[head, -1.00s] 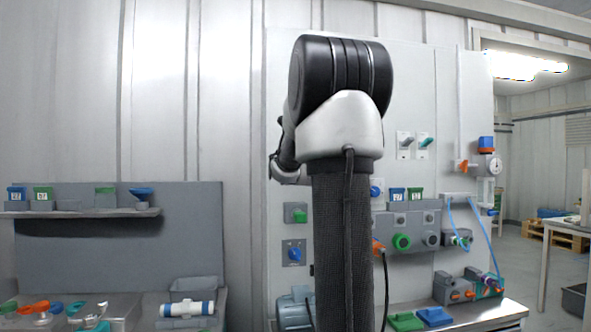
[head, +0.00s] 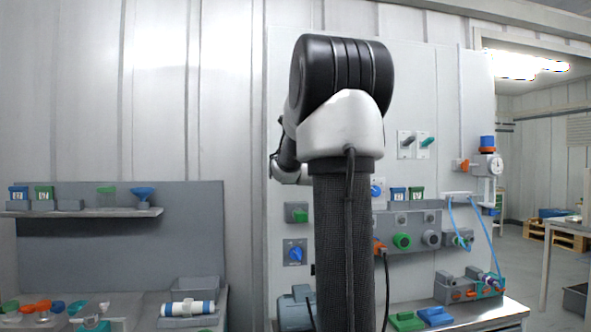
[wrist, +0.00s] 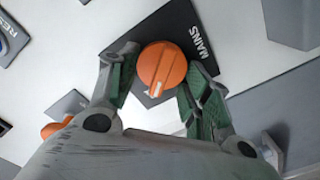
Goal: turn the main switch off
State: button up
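The main switch is an orange round knob (wrist: 162,69) with a short white mark pointing toward the bottom of the wrist view. It sits on a black plate (wrist: 203,63) lettered MAINS. My gripper (wrist: 163,80) is open, with one finger on each side of the knob. The fingers are very close to the knob; I cannot tell whether they touch it. In the head view my own arm hides the switch and the gripper.
A plate lettered RESET (wrist: 8,38) is at the wrist view's left edge. A shelf (head: 100,212) hangs at the left.

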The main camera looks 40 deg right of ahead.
jog(key=shift+o, duration=1.2)
jog(key=shift+a, duration=0.1)
jog(key=v, duration=1.2)
